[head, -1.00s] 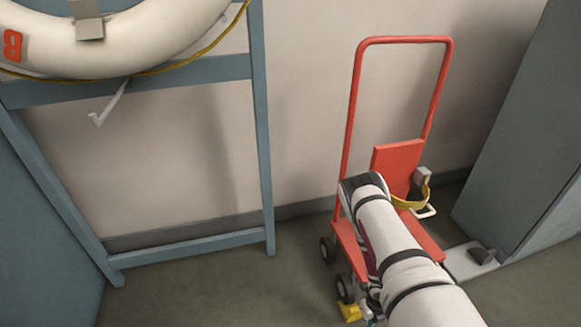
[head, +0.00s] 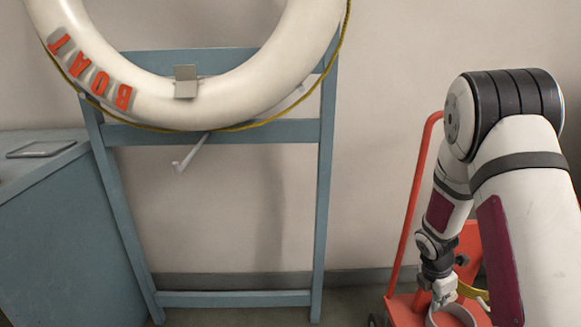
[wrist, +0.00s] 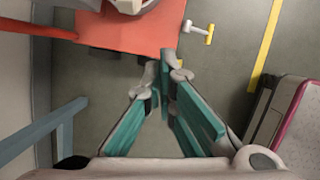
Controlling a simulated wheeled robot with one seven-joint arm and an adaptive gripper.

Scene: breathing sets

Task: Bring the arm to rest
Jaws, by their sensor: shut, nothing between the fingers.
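My arm (head: 520,190) stands at the right of the head view, with its elbow raised and its forearm hanging down. My gripper (head: 443,296) is at the lower end, in front of the red trolley (head: 408,290). In the wrist view my gripper (wrist: 164,75) has its teal fingers converging, shut and empty. The red trolley plate (wrist: 120,32) shows beyond the fingertips there. A round pale rim (head: 462,316) shows just below the gripper in the head view, cut off by the picture edge; I cannot tell whether they touch.
A blue frame (head: 326,190) holds a white lifebuoy (head: 150,100) against the wall, with a pale hook (head: 190,155) below it. A blue cabinet (head: 70,240) stands at the left. In the wrist view, floor with a yellow line (wrist: 266,45) lies right of the trolley.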

